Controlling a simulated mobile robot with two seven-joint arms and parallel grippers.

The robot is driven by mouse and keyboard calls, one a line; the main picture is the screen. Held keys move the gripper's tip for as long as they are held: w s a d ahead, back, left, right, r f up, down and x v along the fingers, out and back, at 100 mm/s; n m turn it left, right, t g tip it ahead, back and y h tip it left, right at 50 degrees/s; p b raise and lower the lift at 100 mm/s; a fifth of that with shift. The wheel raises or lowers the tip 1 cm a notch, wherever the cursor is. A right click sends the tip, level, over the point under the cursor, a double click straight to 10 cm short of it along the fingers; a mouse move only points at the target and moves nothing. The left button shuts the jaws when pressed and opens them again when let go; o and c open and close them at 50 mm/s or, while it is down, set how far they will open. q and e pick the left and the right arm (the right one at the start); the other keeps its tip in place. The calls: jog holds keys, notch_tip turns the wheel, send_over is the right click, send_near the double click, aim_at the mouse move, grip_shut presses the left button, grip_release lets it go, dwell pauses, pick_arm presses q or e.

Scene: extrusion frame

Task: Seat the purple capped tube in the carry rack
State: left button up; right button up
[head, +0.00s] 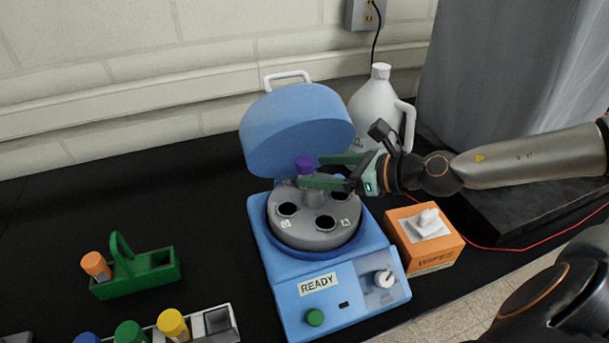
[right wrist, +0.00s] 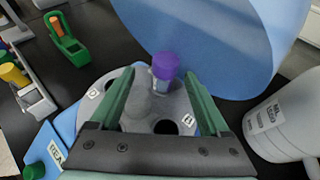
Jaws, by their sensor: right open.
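The purple capped tube (head: 305,168) stands in the rotor of the blue centrifuge (head: 283,276), near the back of the rotor. Its purple cap also shows in the right wrist view (right wrist: 165,66). My right gripper (head: 312,170) is open, its green fingers reaching in from the right at the cap's height. In the right wrist view the tube is just beyond the fingertips, between their lines and apart from both. The green carry rack (head: 140,282) is on the table at left, with an orange capped tube (head: 96,264) in its left end. My left gripper is not in view.
The centrifuge's blue lid (head: 297,130) stands open behind the rotor. A white jug (head: 375,108) is behind it and an orange wipes box (head: 425,243) at its right. A grey rack (head: 222,322) with several capped tubes is at front left. Black table between is clear.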

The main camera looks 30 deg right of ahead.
aim_at(311, 171)
jog(key=shift+w+f, duration=0.25)
jog(key=shift+w, duration=0.2)
jog(key=shift+b+x, duration=0.45)
jog(key=shift+x, duration=0.35)
jog(key=shift+w+f+b, duration=0.3)
jog(key=shift+w+b, duration=0.15)
jog(key=shift+b, duration=0.15)
jog(key=shift+w+a+f+b, duration=0.1)
jog(key=shift+w+a+b, duration=0.05)
jog(key=shift+w+b, duration=0.25)
jog(key=shift+w+a, duration=0.15)
grip_shut()
